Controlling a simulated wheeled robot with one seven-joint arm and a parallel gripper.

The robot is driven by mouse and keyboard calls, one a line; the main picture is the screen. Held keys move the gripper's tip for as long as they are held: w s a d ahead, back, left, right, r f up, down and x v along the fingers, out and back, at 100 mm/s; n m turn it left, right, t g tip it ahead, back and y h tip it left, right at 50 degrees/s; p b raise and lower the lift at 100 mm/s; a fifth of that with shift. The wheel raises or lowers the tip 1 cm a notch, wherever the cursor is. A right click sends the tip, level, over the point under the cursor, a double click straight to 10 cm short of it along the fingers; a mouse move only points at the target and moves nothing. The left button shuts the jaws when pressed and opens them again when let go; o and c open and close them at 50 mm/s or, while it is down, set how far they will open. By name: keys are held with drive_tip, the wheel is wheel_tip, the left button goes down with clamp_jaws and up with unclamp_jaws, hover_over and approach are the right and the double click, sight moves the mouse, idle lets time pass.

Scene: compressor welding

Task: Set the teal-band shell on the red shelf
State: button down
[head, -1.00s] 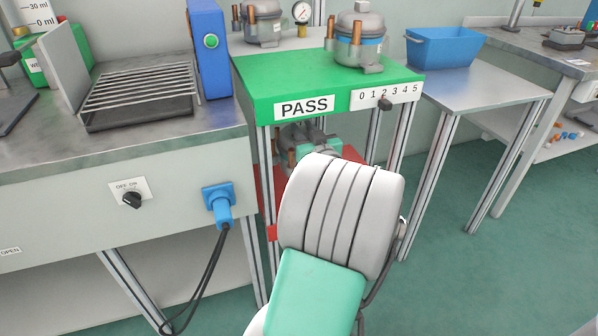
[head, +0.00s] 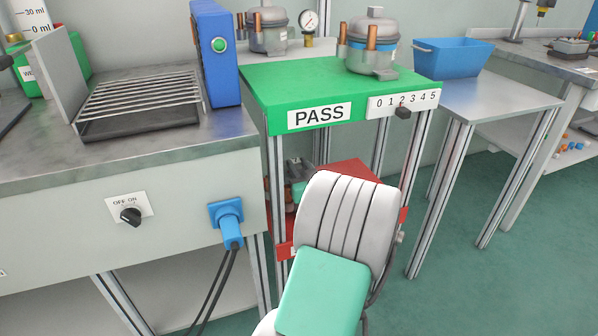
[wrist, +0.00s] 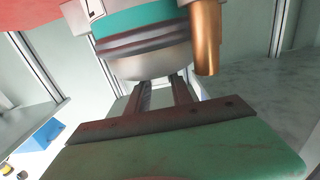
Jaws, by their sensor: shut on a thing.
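The teal-band shell shows in the head view (head: 299,170), partly hidden behind my arm, under the green table top and over the red shelf (head: 350,172). In the wrist view the shell's teal band (wrist: 150,18) and rounded end fill the top, with a copper pipe (wrist: 206,38) at its right. My gripper (wrist: 160,92) is shut on the shell; its fingers reach up to the rounded end. In the head view the gripper is hidden behind my arm. Some red surface (wrist: 22,14) shows at the wrist view's top left. I cannot tell whether the shell touches the shelf.
Metal posts (head: 274,200) frame the shelf. A workbench with a blue plug (head: 228,220) stands left; a side table with a blue bin (head: 453,58) stands right.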

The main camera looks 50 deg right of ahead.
drive_tip(key=shift+r, duration=0.25)
drive_tip(key=shift+f, duration=0.25)
drive_tip(key=c, duration=1.1)
unclamp_jaws()
drive_tip(key=shift+r, duration=0.3)
drive_tip(key=p+v, duration=0.1)
drive_tip(key=v, duration=1.1)
drive_tip(key=shift+f+p, duration=0.2)
drive_tip(key=shift+p, duration=0.1)
